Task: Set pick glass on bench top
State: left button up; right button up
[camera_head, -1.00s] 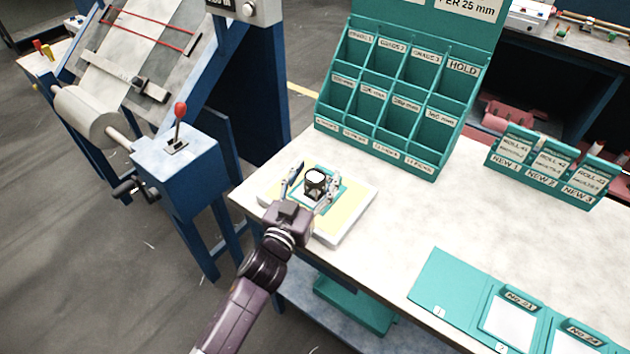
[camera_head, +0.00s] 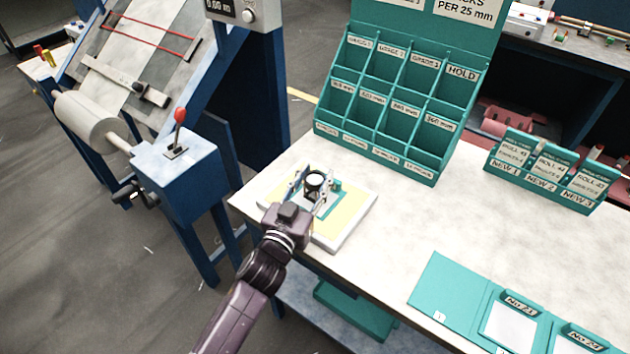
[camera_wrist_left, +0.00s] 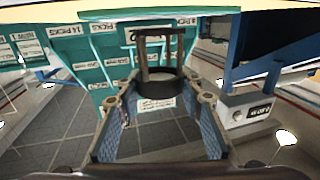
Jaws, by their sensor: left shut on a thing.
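The pick glass (camera_head: 315,180), a small dark stand with a round lens, is at the pad on the left end of the bench top. My left gripper (camera_head: 312,186) is shut on it, with one finger on each side. In the left wrist view the pick glass (camera_wrist_left: 158,88) sits between the fingertips of my left gripper (camera_wrist_left: 155,100). A pale yellow and white pad (camera_head: 346,228) with a green square lies beneath. I cannot tell whether the glass touches the pad. The bench top (camera_head: 410,215) is pale. My right gripper is not in view.
A green compartment rack (camera_head: 385,105) stands behind the pad. A green card holder (camera_head: 545,180) is at the right. Green folders (camera_head: 450,285) lie near the front edge. A blue machine with a red-knobbed lever (camera_head: 179,125) stands left. The bench middle is clear.

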pick_arm(q)
notch_tip(320, 180, up, 19)
jog(key=s+a+f+n+t+y+b, duration=0.1)
jog(key=s+a+f+n+y, duration=0.15)
jog(key=s+a+f, duration=0.5)
jog(key=s+a+f+n+y+b, duration=0.15)
jog(key=s+a+f+y, duration=0.25)
jog(key=s+a, duration=0.6)
jog(key=s+a+f, duration=0.1)
jog(key=s+f, duration=0.2)
jog(key=s, duration=0.3)
jog(key=shift+s+a+f+p, duration=0.15)
jog(key=shift+s+a+p, duration=0.15)
jog(key=shift+s+p, duration=0.1)
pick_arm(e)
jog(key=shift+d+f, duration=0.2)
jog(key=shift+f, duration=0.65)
pick_arm(q)
notch_tip(320, 180, up, 15)
jog(key=m+g+h+p, duration=0.1)
jog(key=m+h, duration=0.3)
jog(key=h, duration=0.3)
send_over(315, 177)
jog(key=shift+f+y, duration=0.1)
jog(key=shift+y, duration=0.15)
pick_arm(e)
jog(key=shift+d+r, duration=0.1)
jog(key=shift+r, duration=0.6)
